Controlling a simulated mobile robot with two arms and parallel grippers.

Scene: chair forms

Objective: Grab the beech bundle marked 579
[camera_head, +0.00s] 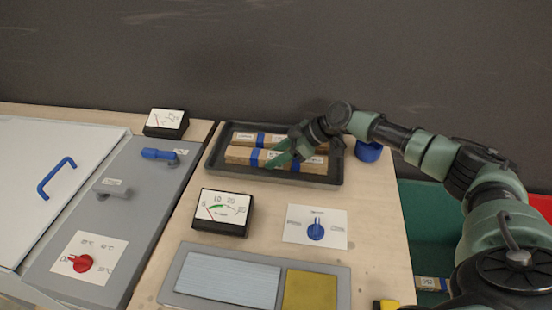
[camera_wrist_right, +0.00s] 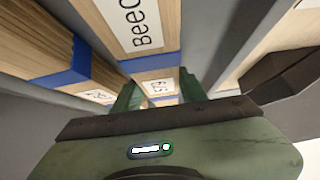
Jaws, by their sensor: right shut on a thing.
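Wooden bundles with blue bands and white labels lie in a dark tray (camera_head: 215,163) at the back of the bench. My right gripper (camera_head: 283,156) reaches down into the tray and is shut on the front beech bundle (camera_head: 315,163). In the right wrist view the fingers (camera_wrist_right: 158,97) sit on either side of this bundle (camera_wrist_right: 158,74). Its top label starts "Beec", and a smaller number label lies between the fingers; it is tilted and seems to read 579. The fingers hide part of the bundle in the head view. My left gripper is not in view.
Another bundle (camera_wrist_right: 82,68) lies right beside the held one. A blue round object (camera_head: 369,152) stands right of the tray. A gauge (camera_head: 223,212) and a dial card (camera_head: 330,238) are in front. Another bundle (camera_head: 430,284) lies low in a green bin (camera_head: 425,225) at right.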

